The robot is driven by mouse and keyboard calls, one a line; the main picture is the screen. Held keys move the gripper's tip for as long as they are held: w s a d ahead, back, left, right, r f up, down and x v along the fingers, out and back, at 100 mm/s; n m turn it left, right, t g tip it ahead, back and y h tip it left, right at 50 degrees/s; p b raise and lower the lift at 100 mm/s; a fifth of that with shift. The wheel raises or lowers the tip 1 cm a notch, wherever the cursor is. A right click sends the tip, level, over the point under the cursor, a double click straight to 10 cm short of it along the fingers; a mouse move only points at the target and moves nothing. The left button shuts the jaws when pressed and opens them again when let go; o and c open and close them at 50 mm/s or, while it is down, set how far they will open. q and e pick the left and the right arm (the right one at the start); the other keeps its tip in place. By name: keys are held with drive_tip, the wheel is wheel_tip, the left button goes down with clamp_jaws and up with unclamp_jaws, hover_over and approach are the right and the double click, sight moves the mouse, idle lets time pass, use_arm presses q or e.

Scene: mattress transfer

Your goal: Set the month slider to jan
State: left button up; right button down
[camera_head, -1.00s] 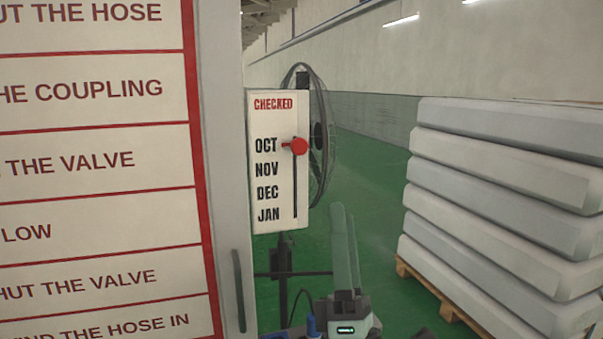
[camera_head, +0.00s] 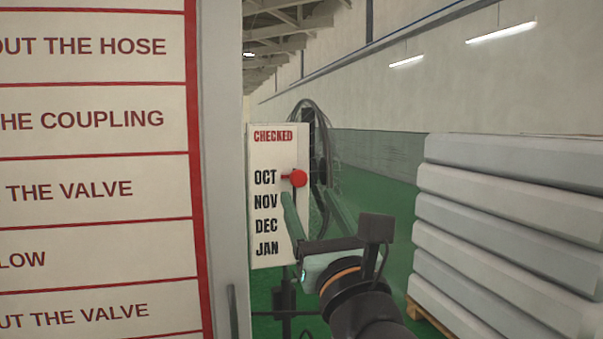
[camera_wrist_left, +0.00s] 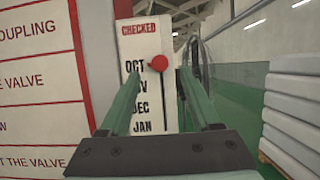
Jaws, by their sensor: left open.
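A white month board (camera_head: 265,155) headed CHECKED lists OCT, NOV, DEC and JAN from top to bottom. Its red slider knob (camera_head: 298,178) is level with OCT, at the top of a vertical slot; my gripper hides much of the slot in the head view. My left gripper (camera_head: 308,205) is open in front of the board, its green fingertips just below the knob in the picture. In the left wrist view the knob (camera_wrist_left: 159,63) shows between and slightly above the two fingertips (camera_wrist_left: 158,75). Contact with the knob cannot be told. My right gripper is not in view.
A large instruction panel (camera_head: 90,175) with red lines stands close on the left, beside the board. A stack of pale mattresses (camera_head: 510,240) on a wooden pallet stands at the right. A reel (camera_head: 318,140) is behind the board. Green floor lies between.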

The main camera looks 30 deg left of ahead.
sight(299, 180)
use_arm(q)
drive_tip(key=p+x, duration=0.1)
drive_tip(key=x, duration=0.4)
drive_tip(key=shift+w+a+r, duration=0.15)
drive_tip(key=shift+w+a, duration=0.1)
drive_tip(key=shift+c, duration=0.4)
clamp_jaws()
idle(0.8)
